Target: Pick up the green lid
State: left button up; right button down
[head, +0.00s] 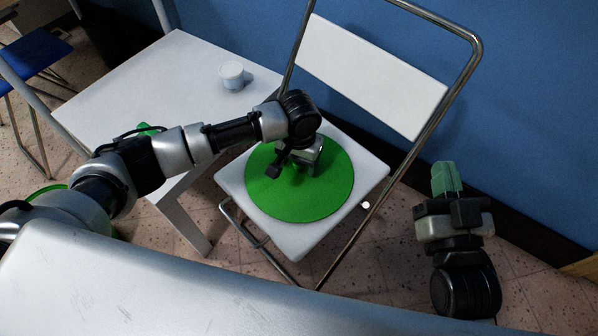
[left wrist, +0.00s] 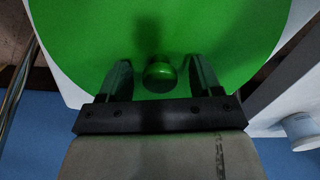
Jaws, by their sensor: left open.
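The green lid (head: 325,190) is a large flat disc lying on the white seat of a folding chair. Its round green knob (left wrist: 159,76) shows in the left wrist view. My left gripper (left wrist: 158,72) points down over the lid, with one open finger on each side of the knob and a gap to both. In the head view my left wrist and gripper (head: 306,164) cover the lid's middle and hide the knob. My right gripper (head: 446,179) is away to the right of the chair, with its greenish fingers together and nothing in them.
The folding chair (head: 290,243) has a metal frame and a white backrest (head: 372,75) behind the lid. A white table (head: 150,75) stands to the left, with a white cup (head: 232,76) on it. A blue wall (head: 540,120) is close behind. A grey surface crosses the front.

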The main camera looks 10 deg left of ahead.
pick_arm(q)
jog(key=shift+c, duration=0.2)
jog(key=c, duration=1)
jog(key=shift+r, duration=0.15)
